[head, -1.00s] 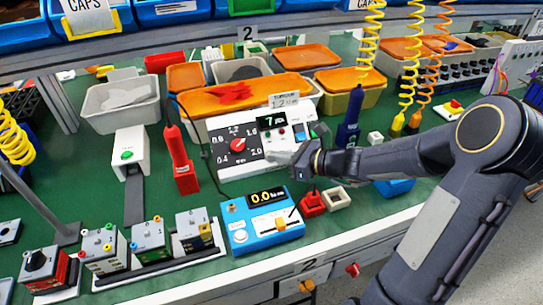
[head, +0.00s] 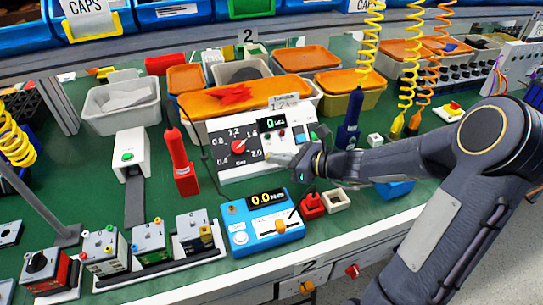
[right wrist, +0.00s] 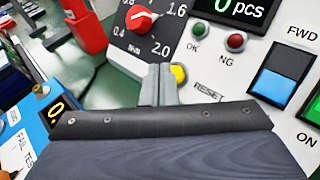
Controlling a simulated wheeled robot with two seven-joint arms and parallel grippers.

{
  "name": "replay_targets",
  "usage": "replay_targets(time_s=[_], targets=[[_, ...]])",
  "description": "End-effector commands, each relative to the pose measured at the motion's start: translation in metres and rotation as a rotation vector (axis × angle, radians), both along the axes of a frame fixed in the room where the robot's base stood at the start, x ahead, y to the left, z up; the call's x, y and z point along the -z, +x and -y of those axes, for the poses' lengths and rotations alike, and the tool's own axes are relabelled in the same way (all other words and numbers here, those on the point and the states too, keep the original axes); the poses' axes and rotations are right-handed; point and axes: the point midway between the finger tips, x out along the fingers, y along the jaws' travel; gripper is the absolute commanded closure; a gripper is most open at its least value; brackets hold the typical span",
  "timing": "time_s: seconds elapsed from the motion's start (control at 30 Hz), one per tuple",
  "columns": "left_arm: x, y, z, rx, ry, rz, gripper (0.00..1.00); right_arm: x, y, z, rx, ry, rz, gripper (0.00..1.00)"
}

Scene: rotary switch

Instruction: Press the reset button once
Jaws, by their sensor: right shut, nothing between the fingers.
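The white control box (head: 230,172) stands mid-bench with a red dial knob (head: 239,146). Its small display (head: 271,122) shows 0, and reads "0 pcs" in the right wrist view (right wrist: 241,7). My right gripper (head: 279,157) is at the box's lower right face. Its closed fingertips (right wrist: 159,70) overlap the button in the right wrist view, empty. I cannot tell whether they touch it. My left gripper is out of view.
A blue meter box (head: 262,226) stands in front, a red upright tool (head: 181,164) to the left. Orange-lidded bins (head: 342,82) stand behind. Coiled cords hang at the right.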

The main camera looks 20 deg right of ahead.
Motion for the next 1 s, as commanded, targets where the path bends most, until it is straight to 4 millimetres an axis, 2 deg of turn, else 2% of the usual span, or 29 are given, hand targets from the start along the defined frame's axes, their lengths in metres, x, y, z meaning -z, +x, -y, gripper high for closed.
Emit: replay_targets(time_s=[0.47, 0.8, 1.0], targets=[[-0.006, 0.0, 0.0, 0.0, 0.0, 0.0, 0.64, -0.008, -0.006, 0.0, 0.001, -0.001, 0.001, 1.0], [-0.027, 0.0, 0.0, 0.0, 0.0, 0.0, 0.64, -0.033, -0.029, -0.001, 0.001, -0.002, 0.002, 1.0], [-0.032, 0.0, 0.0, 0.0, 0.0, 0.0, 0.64, -0.04, -0.038, -0.002, 0.0, -0.002, 0.001, 1.0]])
